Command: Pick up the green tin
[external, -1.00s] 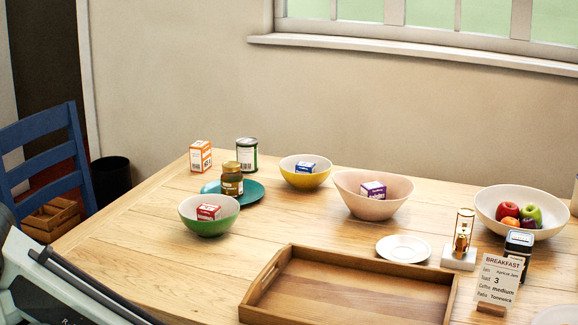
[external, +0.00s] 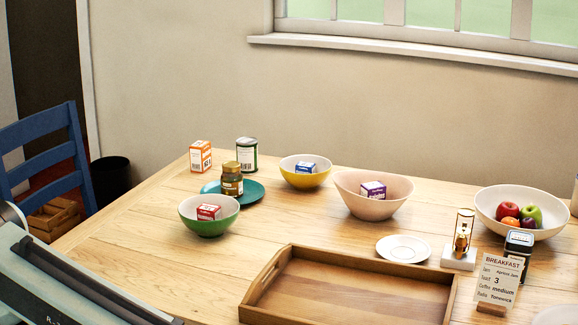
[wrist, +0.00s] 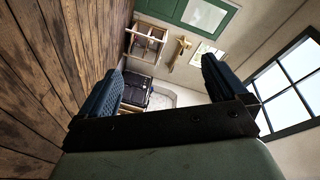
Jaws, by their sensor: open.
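The green tin (external: 247,154) stands upright at the far left of the table, with a dark green top and a white label. It is behind the jar on the teal plate and right of the orange box. My gripper (wrist: 160,85) shows in the wrist view with its two fingers wide apart and nothing between them. That view looks across the room, and the tin is not in it. In the external view only part of my arm shows at the lower left, well apart from the tin.
A brown jar (external: 232,180) stands on a teal plate (external: 255,192) in front of the tin. An orange box (external: 201,157) is to its left. A green bowl (external: 208,224), yellow bowl (external: 304,179) and pink bowl (external: 372,208) hold small boxes. A wooden tray (external: 262,316) lies in front.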

